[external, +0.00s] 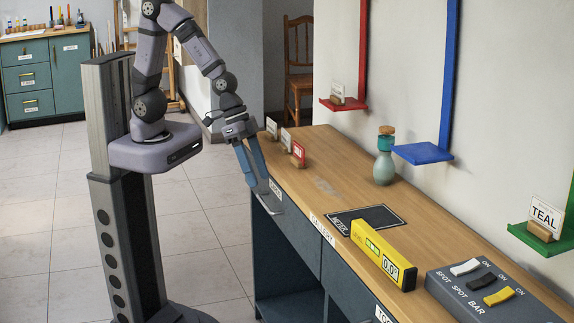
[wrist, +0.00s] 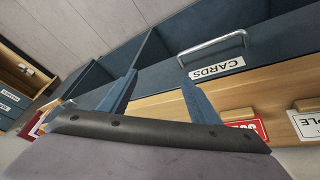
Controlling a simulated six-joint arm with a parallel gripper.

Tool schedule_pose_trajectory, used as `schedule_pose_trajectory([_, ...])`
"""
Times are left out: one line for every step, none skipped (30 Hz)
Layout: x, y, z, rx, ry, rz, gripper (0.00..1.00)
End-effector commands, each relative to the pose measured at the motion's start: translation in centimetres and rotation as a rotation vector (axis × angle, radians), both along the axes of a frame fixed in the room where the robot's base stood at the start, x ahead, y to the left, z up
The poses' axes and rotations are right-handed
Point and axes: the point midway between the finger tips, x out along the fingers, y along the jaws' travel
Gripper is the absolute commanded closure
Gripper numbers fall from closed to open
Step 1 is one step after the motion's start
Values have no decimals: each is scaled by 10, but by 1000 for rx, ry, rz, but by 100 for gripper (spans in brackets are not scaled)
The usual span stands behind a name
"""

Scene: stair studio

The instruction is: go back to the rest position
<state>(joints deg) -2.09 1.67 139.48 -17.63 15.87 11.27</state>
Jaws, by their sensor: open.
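My gripper (external: 260,182) hangs fingers-down at the front left edge of the wooden bench (external: 335,185), close to the metal handle (external: 276,189) of a drawer. In the wrist view my gripper (wrist: 158,80) has its two blue fingers spread apart with nothing between them. The drawer front there carries a CARDS label (wrist: 217,68) and a metal handle (wrist: 212,46), just beyond the right finger. I cannot tell whether the fingers touch the bench or drawer.
Small card holders (external: 298,154) stand on the bench near my gripper. Farther along are a teal vase (external: 384,168), a black mat (external: 364,220), a yellow level (external: 383,255) and a switch box (external: 490,290). Red (external: 343,105), blue (external: 423,153) and green (external: 541,238) shelves hang on the wall.

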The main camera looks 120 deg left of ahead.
Motion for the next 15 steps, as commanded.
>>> schedule_pose_trajectory([-22,-5,-15,-1,61,-28,43])
schedule_pose_trajectory([-36,-6,-22,2,101,-45,43])
schedule_pose_trajectory([-54,-7,-30,10,153,-63,43])
schedule_pose_trajectory([-67,-7,-34,18,191,-74,43])
schedule_pose_trajectory([-80,-6,-39,27,228,-85,43])
schedule_pose_trajectory([-97,-3,-44,43,277,-97,43])
schedule_pose_trajectory([-110,-1,-48,55,314,-104,43])
schedule_pose_trajectory([-122,1,-51,68,349,-111,43])
schedule_pose_trajectory([-138,6,-55,89,395,-117,43])
schedule_pose_trajectory([-148,9,-53,103,422,-121,43])
schedule_pose_trajectory([-144,8,-32,98,414,-118,43])
schedule_pose_trajectory([-143,8,-22,96,413,-118,43])
schedule_pose_trajectory([-143,8,-16,96,412,-117,43])
schedule_pose_trajectory([-143,8,-10,96,412,-117,43])
schedule_pose_trajectory([-143,8,-1,95,412,-116,43])
